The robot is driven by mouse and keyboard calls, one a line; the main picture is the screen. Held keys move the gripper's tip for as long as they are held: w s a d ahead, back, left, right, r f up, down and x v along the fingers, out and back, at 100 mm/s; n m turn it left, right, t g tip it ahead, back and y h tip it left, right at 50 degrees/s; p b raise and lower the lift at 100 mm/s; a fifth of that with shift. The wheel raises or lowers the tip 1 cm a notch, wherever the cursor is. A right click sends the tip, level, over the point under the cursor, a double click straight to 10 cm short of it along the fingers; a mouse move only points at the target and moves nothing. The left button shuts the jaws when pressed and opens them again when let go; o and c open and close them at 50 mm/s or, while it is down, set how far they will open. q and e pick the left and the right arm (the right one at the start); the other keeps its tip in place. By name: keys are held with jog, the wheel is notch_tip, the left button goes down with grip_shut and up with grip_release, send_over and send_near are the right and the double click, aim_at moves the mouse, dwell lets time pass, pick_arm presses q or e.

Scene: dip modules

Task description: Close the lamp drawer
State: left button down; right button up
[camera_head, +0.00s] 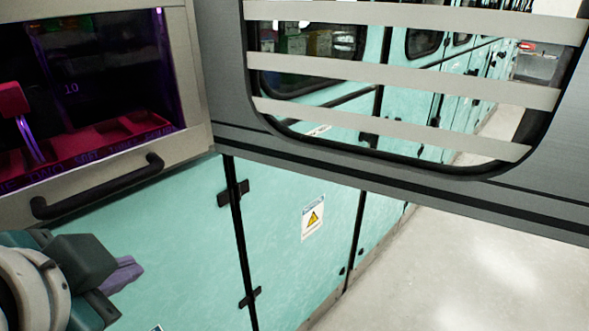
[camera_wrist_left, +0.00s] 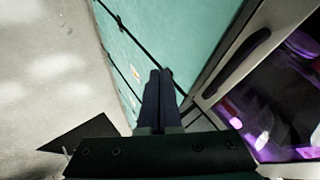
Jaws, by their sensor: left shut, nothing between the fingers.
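What looks like the lamp drawer is a beige-framed front (camera_head: 195,85) at the upper left of the head view, with a dark, purple-lit inside and a red tray. Its black bar handle (camera_head: 97,187) runs along the lower edge. The handle also shows in the left wrist view (camera_wrist_left: 248,50), right of my fingers. I cannot tell how far the drawer stands out. My left gripper (camera_head: 130,273) is below the handle, in front of the teal cabinet, apart from the handle. Its dark fingers (camera_wrist_left: 158,78) are shut and empty. My right gripper is not in view.
A grey panel with a slatted window (camera_head: 400,75) spans the upper right of the head view. Teal cabinet doors (camera_head: 180,230) with black hinges and a warning label (camera_head: 312,218) lie below. The pale floor (camera_head: 460,270) at lower right is clear.

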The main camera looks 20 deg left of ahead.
pick_arm(q)
notch_tip(320, 180, down, 4)
jog(key=w+m+t+y+b, duration=0.1)
jog(key=w+t+y+b, duration=0.1)
jog(key=w+b, duration=0.1)
jog(key=w+d+r+m+t+b, duration=0.3)
jog(key=w+r+m+t+b, duration=0.25)
jog(key=m, duration=0.25)
jog(key=shift+t, duration=0.45)
jog(key=a+p+x, duration=0.1)
jog(key=x, duration=0.3)
jog(key=p+x, duration=0.1)
jog(key=x, duration=0.3)
jog(key=s+a+p+x, duration=0.1)
jog(key=x, duration=0.3)
jog(key=shift+a+f+p, duration=0.15)
jog(key=shift+a+p, duration=0.25)
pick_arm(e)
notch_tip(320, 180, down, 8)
